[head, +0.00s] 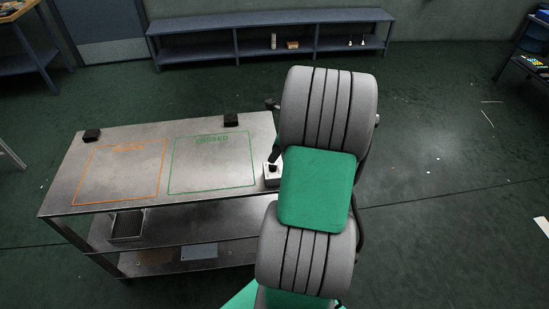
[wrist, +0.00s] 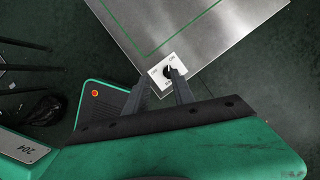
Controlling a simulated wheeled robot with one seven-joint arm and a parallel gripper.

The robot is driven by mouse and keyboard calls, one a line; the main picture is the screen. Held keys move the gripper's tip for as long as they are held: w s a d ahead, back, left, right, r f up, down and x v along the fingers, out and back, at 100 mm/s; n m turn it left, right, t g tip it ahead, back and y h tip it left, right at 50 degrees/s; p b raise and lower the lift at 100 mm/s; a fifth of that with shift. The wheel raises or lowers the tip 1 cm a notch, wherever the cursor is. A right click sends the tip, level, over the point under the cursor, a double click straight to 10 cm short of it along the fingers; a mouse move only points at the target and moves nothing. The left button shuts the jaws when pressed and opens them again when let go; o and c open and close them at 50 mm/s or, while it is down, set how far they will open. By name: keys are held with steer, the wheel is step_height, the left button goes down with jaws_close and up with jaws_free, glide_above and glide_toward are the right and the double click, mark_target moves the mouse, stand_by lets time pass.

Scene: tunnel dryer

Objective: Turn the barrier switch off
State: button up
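The barrier switch is a small white box (head: 271,180) with a black knob, at the right end of the metal table. In the wrist view the white switch face (wrist: 160,72) shows a dark rotary knob (wrist: 169,71) and small lettering too small to read. My gripper (wrist: 160,77) is right at the switch, its two dark fingers apart. The right fingertip overlaps the knob in the picture; the left one is at the left edge of the box. I cannot tell whether either finger touches the knob. In the head view my arm hides most of the gripper.
The metal table (head: 105,165) bears an orange outlined square and a green outlined square, with two black blocks (head: 92,135) (head: 231,119) along its back edge. A tray (head: 127,224) sits on its lower shelf. A long blue shelf (head: 200,47) stands at the back wall. Floor at right is open.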

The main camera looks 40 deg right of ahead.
mark_target(274, 166)
steer(key=f, duration=0.2)
steer(key=w+f+m, duration=0.1)
steer(key=f, duration=0.2)
steer(key=w+d+f+m, duration=0.1)
steer(key=f, duration=0.2)
steer(key=shift+d+p, duration=0.1)
steer(key=shift+p, duration=0.2)
steer(key=shift+c, duration=0.3)
jaws_close()
